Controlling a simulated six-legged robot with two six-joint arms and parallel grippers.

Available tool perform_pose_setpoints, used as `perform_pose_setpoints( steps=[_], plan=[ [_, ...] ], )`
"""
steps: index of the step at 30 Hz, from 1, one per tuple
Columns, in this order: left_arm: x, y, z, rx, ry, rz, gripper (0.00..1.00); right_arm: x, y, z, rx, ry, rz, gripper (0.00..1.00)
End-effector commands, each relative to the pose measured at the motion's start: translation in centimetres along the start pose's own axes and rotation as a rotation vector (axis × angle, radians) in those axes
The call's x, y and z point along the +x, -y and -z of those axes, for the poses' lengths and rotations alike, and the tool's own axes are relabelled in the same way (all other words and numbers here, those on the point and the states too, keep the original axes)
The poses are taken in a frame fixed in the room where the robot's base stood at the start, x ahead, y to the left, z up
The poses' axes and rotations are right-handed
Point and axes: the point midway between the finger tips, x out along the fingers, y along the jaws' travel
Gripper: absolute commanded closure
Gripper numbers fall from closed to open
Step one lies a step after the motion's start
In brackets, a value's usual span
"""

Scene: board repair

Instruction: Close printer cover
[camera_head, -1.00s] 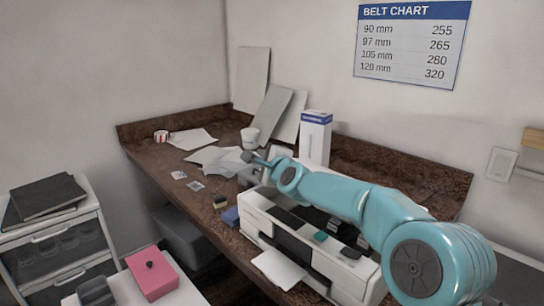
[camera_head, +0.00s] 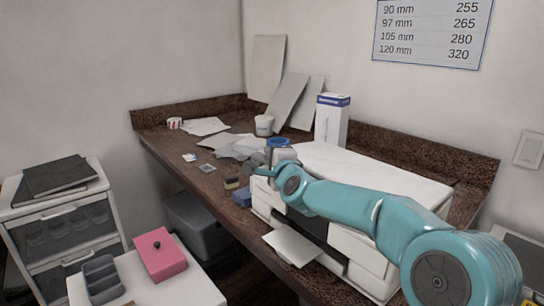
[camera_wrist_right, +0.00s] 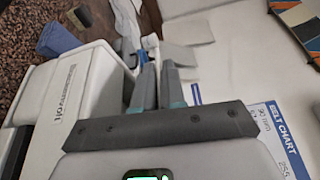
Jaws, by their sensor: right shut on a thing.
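The white printer (camera_head: 338,240) stands on the brown counter, and its body with lettering shows at the left of the right wrist view (camera_wrist_right: 72,95). Its white cover (camera_head: 375,178) lies flat over the top, and the inside is covered. A printed sheet (camera_head: 291,247) sticks out at the front. My right gripper (camera_head: 280,149) is at the printer's far left top corner, by the cover's edge. In the right wrist view its two fingers (camera_wrist_right: 156,86) are close together. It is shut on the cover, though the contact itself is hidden. My left gripper is not in view.
A tall white box (camera_head: 331,122) stands behind the printer. A white cup (camera_head: 264,125), loose papers and leaning panels are farther back. A blue block (camera_head: 243,197) and a sponge (camera_head: 231,183) lie beside the printer. A pink box (camera_head: 160,256) sits on a white cart in front.

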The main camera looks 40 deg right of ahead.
Motion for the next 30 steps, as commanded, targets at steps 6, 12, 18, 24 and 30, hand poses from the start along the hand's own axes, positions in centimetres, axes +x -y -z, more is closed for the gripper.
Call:
perform_pose_setpoints(
  steps=[6, 12, 18, 24, 30],
  plan=[
    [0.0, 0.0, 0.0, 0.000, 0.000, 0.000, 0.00, 0.1, 0.0, 0.1, 0.000, -0.001, 0.000, 0.69],
    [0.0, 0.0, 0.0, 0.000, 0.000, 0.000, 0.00, 0.0, 0.0, 0.1, 0.001, -0.001, 0.001, 0.69],
    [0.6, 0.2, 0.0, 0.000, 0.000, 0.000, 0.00, -2.3, 0.0, 0.1, 0.001, -0.001, 0.002, 0.69],
    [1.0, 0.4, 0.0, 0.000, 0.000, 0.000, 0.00, -7.7, 0.1, 0.1, 0.001, 0.001, 0.003, 0.69],
    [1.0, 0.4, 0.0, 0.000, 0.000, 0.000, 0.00, -12.6, 0.1, 0.0, 0.002, 0.000, 0.002, 0.69]
  ],
)
